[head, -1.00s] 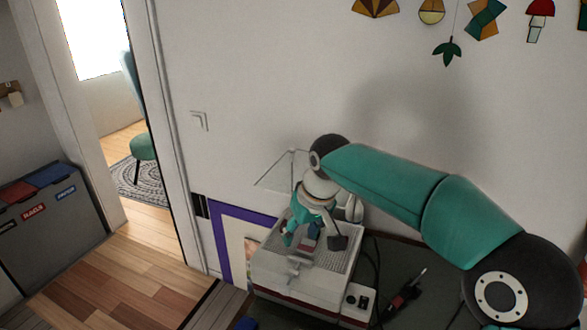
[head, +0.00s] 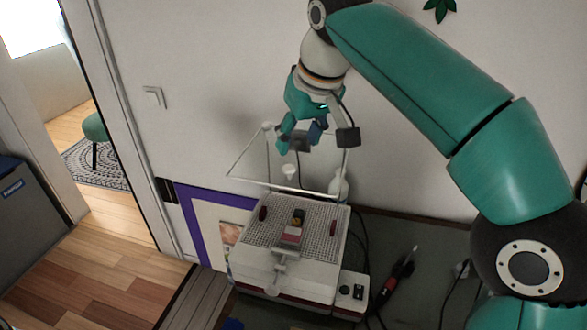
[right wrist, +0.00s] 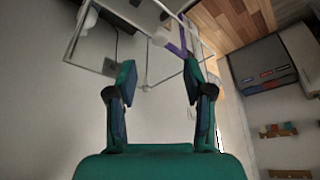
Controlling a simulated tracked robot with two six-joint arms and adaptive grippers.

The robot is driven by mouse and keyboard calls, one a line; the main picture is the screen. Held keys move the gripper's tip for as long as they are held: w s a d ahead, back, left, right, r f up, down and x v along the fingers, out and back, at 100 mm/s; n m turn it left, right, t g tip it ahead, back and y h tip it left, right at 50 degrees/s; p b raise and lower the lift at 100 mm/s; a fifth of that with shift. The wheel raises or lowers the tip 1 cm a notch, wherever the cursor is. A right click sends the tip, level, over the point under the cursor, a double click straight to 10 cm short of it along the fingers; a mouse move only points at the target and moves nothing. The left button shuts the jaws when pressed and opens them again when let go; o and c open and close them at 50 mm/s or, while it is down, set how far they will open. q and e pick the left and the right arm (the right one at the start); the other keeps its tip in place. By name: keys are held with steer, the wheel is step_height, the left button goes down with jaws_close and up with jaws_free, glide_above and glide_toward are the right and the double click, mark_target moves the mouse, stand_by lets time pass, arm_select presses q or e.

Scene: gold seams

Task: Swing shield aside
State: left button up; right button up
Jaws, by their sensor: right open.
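The shield (head: 255,162) is a clear panel with a thin white frame. In the head view it stands tilted up over the back of a pale bench machine (head: 268,258) with a perforated grid top. My right gripper (head: 301,140) is open and points down at the shield's upper part, with nothing seen between its fingers. Whether a finger touches the frame I cannot tell. In the right wrist view the open fingers (right wrist: 160,78) point toward the shield (right wrist: 95,45), whose frame passes beyond the fingertips. My left gripper is not in view.
A control box (head: 351,292) with knobs joins the machine's right side. The wall is close behind.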

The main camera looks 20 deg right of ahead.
mark_target(289, 168)
steer(key=b+x, duration=0.1)
steer(key=x, duration=0.7)
steer(key=shift+a+f, duration=0.1)
steer(key=shift+f, duration=0.05)
jaws_close()
